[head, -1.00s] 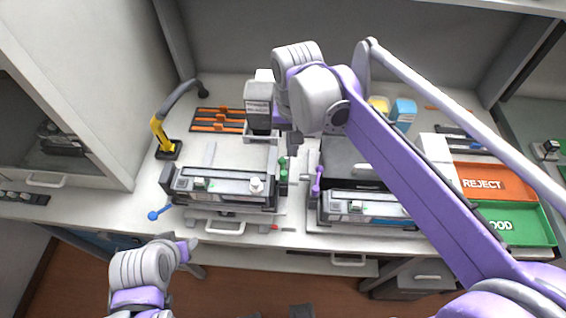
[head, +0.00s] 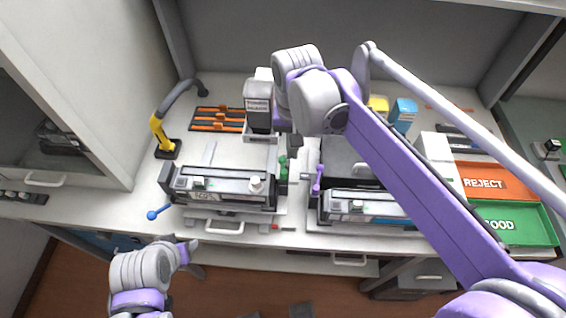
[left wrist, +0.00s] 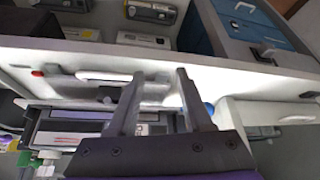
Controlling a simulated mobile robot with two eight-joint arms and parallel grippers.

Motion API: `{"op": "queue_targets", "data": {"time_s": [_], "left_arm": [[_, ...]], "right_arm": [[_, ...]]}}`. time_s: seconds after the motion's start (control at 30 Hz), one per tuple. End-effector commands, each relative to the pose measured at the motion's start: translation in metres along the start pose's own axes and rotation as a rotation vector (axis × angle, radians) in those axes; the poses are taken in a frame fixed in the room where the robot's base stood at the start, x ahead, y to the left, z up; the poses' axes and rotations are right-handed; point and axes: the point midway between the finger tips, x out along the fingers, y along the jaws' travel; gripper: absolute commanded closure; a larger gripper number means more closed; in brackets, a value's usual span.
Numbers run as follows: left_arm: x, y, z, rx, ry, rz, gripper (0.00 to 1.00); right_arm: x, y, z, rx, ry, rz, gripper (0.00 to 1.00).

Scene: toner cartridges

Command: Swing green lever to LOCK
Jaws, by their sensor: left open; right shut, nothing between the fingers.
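The green lever (head: 283,170) stands at the right end of the left cartridge fixture, its knob pointing to the back. A cartridge (head: 225,188) lies in that fixture. My right gripper (head: 296,141) is shut and empty, just behind and slightly right of the lever's knob; the picture does not settle whether they touch. My right wrist hides part of the area behind it. My left gripper is open and empty in the left wrist view (left wrist: 157,80), near the bench's front edge. I cannot read any LOCK mark.
A purple lever (head: 317,180) stands on the right fixture, close by to the right. A black-and-white toner bottle (head: 258,110) stands behind the green lever. A blue-knobbed lever (head: 153,214) sticks out front left.

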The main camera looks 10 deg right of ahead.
Motion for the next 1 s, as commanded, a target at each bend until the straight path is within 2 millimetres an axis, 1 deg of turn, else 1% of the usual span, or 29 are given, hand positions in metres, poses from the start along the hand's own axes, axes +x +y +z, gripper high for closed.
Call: {"op": "queue_targets", "data": {"time_s": [0.03,0.13,0.5,0.83,1.0], "left_arm": [[0.002,0.000,0.002,0.000,-0.002,0.000,0.50],[0.002,0.000,0.003,0.000,-0.002,0.000,0.50],[0.001,0.000,0.001,0.000,-0.001,0.000,0.50],[0.001,0.000,0.001,0.000,-0.001,0.000,0.50],[0.000,0.000,0.000,0.000,0.000,0.000,0.50]], "right_arm": [[0.003,0.000,0.000,0.000,0.000,0.000,1.00],[0.005,0.000,0.000,0.000,0.000,0.000,1.00],[0.004,-0.007,-0.003,-0.001,0.001,0.000,1.00],[0.004,-0.008,-0.003,0.000,0.000,0.000,1.00],[0.004,-0.013,-0.003,-0.001,0.001,-0.001,1.00]]}}
